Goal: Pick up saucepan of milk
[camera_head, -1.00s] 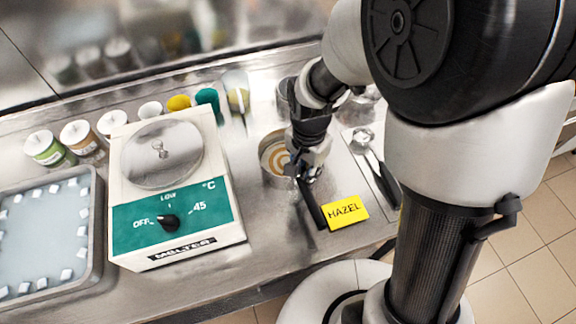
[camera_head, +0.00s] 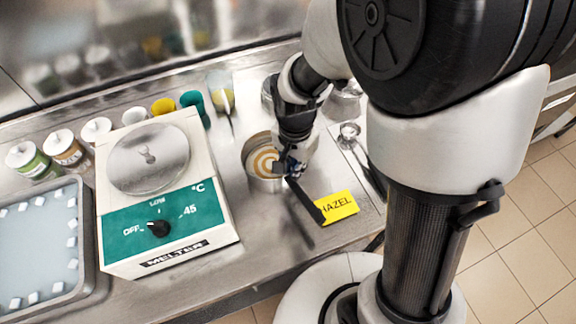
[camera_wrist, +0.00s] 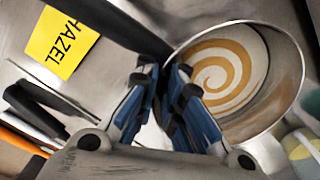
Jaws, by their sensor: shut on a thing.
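The saucepan (camera_head: 249,165) is a round metal pan with a black handle (camera_head: 308,203). White contents with an orange-brown swirl (camera_head: 264,160) fill its inside. My gripper (camera_head: 289,170) is shut on the handle near the pan's wall. In the wrist view, the blue-and-black fingers of my gripper (camera_wrist: 164,88) close on the handle beside the saucepan (camera_wrist: 287,75), with the swirl clearly visible. A dark handle-shaped shadow lies apart from the handle, so the pan looks raised slightly off the counter. It appears roughly level.
The yellow HAZEL card (camera_head: 341,208) lies right by the handle's end. The white-and-green melter (camera_head: 165,220) stands to the left, with a tray (camera_head: 86,240) beyond it. Metal pots (camera_head: 343,104) and a utensil (camera_head: 348,131) are behind and right. The front counter (camera_head: 262,238) is clear.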

